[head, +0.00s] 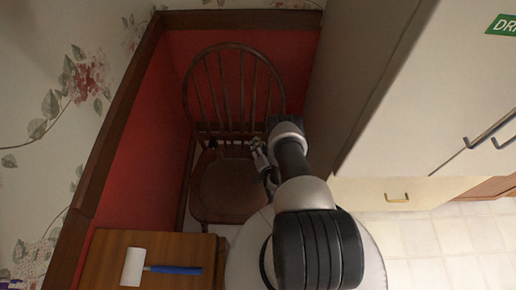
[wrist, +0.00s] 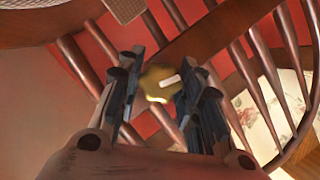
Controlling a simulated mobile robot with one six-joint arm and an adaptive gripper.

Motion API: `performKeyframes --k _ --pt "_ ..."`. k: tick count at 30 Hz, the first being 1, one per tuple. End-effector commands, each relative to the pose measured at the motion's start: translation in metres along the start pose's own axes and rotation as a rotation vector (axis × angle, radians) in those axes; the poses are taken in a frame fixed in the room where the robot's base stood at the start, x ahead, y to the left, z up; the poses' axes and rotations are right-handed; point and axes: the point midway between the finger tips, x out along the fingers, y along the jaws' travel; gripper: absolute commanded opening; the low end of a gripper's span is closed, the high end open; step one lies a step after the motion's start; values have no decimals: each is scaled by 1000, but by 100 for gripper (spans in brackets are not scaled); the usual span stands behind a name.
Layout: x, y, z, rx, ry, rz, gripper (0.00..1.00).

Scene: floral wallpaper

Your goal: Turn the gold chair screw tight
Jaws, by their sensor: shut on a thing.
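A dark brown wooden chair (head: 228,190) with a spindle back stands in the red-walled corner in the head view. The gold chair screw (wrist: 157,84) shows in the wrist view as a lobed knob with a pale bar on its face. My gripper (wrist: 158,92) has its two dark fingers on either side of the knob and is shut on it. In the head view my gripper (head: 257,155) reaches to the chair at the right of its back, just above the seat. The screw's shaft is hidden.
A wooden cabinet top (head: 110,262) at lower left carries a lint roller (head: 134,266) with a blue handle. A tall pale cabinet (head: 420,90) stands close on the right of my arm. The tiled floor (head: 440,240) at lower right is clear.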

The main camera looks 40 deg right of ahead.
Motion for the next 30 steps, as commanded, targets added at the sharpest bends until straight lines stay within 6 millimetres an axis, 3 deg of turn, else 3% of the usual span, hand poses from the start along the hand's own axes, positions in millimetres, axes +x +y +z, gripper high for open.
performKeyframes --k 15,30 --pt "0 2 1 410 0 -168 10" --pt "0 1 0 579 0 -238 10"
